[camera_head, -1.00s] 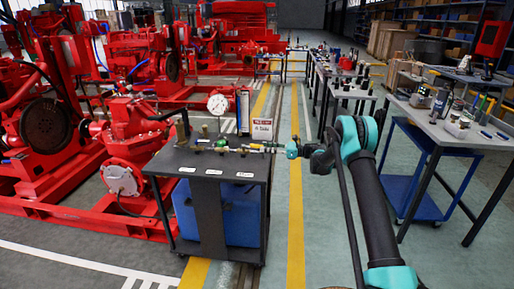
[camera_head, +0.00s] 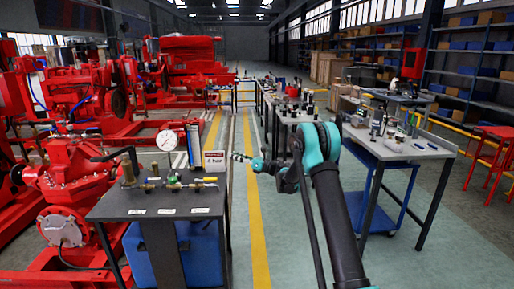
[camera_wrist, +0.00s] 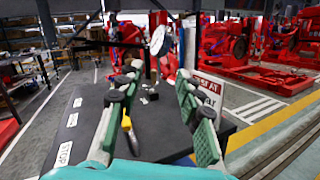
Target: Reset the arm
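My arm reaches forward from the lower right of the head view, and my gripper (camera_head: 238,157) points left at its end. It is in the air to the right of a dark cart (camera_head: 150,206) carrying brass fittings and a round white gauge (camera_head: 167,140). In the wrist view, the two green-and-black fingers of my gripper (camera_wrist: 158,80) are spread apart with nothing visibly held between them. Behind them lie the dark cart top (camera_wrist: 160,115), a yellow-handled part (camera_wrist: 128,124) and the gauge (camera_wrist: 158,40).
A white sign (camera_head: 214,162) stands at the cart's back right edge. Red pump machinery (camera_head: 75,180) fills the left side. A grey workbench (camera_head: 410,147) with tools and a blue lower shelf stands to the right. The floor between cart and bench looks clear.

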